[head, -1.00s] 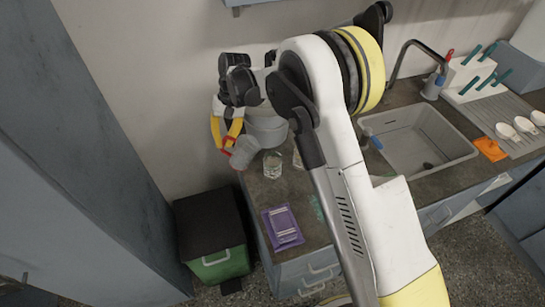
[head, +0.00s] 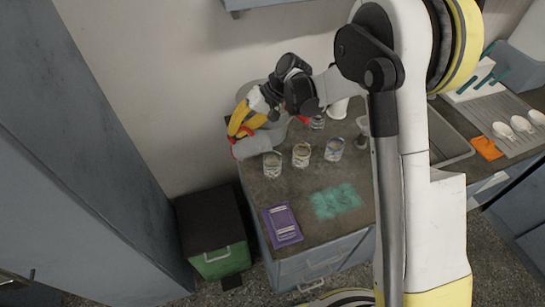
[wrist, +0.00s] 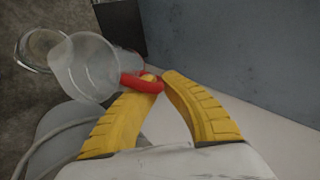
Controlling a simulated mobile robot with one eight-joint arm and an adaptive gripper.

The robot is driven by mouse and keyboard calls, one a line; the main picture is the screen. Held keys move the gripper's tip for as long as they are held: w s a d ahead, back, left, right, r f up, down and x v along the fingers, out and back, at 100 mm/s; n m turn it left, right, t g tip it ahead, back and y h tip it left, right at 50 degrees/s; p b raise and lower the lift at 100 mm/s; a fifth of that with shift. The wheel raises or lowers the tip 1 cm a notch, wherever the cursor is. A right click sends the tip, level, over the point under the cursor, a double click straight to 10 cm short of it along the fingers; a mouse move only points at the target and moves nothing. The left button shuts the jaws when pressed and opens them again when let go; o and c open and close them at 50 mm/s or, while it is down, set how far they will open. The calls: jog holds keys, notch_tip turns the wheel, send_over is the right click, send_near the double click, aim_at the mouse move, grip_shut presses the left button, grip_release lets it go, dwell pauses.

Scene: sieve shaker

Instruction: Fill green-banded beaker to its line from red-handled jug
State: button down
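My gripper (head: 240,132) has yellow fingers shut on the red handle of a clear jug (head: 258,145). The jug is tilted well over toward the right, its mouth close to the nearest beaker (head: 272,165). In the wrist view the red handle sits at the fingertips (wrist: 153,82), and the jug (wrist: 85,68) lies left of them with a round glass rim (wrist: 36,48) just beyond. I cannot make out a stream or the liquid level. Two more beakers stand to the right, one with a yellowish tint (head: 301,155) and one bluish (head: 334,149). No green band can be read clearly.
A teal cloth (head: 336,201) and a purple packet (head: 282,224) lie on the counter in front of the beakers. A grey round vessel (head: 262,96) stands behind my gripper. A green bin (head: 210,255) is on the floor at left. An orange cloth (head: 487,148) lies at right.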

jog(key=shift+w+f, duration=0.1)
jog(key=shift+d+y, duration=0.25)
jog(key=shift+y, duration=0.35)
dwell(1.0)
jog(key=shift+s+d+r+n+t+y+b, duration=0.2)
jog(key=shift+d+r+y, duration=0.1)
jog(key=shift+r+y, duration=0.15)
jog(key=shift+s+d+r+n+t+y+b, duration=0.1)
jog(key=shift+d+r+t+y+b, duration=0.15)
jog(key=shift+r+y, duration=0.15)
dwell(2.2)
jog(key=shift+d+y, duration=0.15)
jog(key=shift+y, duration=0.1)
dwell(2.1)
